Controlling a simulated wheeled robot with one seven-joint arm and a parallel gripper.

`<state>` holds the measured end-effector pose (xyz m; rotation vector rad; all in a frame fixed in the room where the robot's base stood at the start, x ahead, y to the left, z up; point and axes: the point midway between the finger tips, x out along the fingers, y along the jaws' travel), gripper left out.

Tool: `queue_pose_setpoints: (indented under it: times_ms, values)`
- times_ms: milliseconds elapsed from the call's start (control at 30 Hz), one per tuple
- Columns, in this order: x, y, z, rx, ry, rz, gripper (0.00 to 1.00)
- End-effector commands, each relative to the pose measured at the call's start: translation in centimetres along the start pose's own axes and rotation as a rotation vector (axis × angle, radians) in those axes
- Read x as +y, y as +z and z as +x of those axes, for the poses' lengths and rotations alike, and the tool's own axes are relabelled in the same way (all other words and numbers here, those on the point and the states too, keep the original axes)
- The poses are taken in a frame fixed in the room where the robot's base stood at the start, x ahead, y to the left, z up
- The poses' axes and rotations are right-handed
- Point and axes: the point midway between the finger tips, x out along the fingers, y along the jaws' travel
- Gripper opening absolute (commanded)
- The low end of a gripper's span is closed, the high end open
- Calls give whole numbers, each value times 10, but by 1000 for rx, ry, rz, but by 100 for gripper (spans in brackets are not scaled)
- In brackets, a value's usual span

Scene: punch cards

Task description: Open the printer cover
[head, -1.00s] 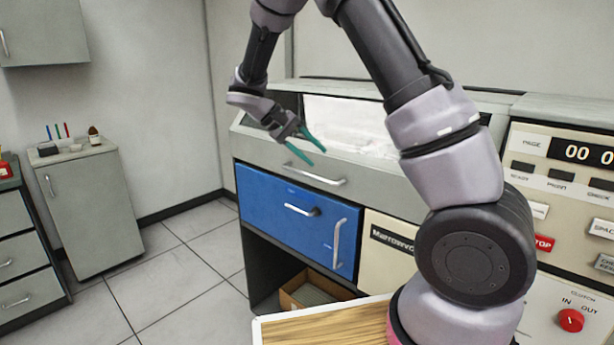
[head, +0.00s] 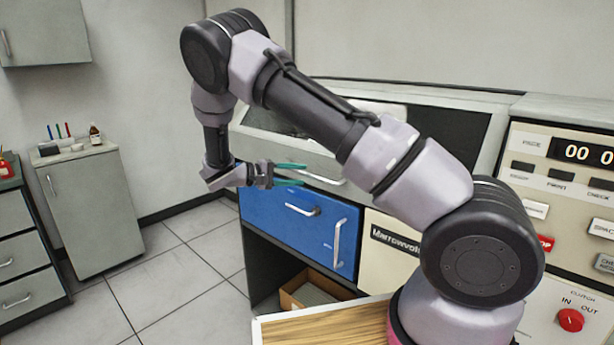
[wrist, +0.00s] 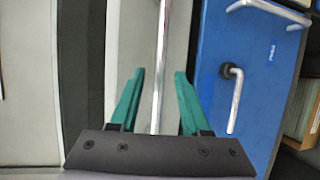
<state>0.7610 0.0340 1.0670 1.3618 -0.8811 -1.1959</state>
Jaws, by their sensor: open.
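The printer cover (head: 300,152) is the grey sloped front with a window on top of the cabinet. It looks closed, though my arm hides much of it. Its silver bar handle (head: 332,181) shows just past my fingertips in the head view. My gripper (head: 303,174) is open, with two teal fingers pointing right toward the handle. In the wrist view the handle (wrist: 158,40) runs upright in the picture, between the two open fingers (wrist: 160,78). I cannot tell whether either finger touches it.
A blue panel (head: 270,222) with two silver handles lies just below the cover; it also shows right of my fingers in the wrist view (wrist: 255,70). A control panel (head: 560,190) stands at the right. Left, a grey cabinet (head: 85,205) stands beyond free floor.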

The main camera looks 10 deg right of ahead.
Motion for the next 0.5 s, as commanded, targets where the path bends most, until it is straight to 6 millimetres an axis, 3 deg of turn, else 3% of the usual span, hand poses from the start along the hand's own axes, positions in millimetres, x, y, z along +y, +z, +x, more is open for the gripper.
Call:
queue_pose_setpoints:
  times_ms: [200, 500]
  values:
    - [0, 0, 29, 0, -1, -1, 47]
    - [0, 0, 37, 1, -2, 1, 47]
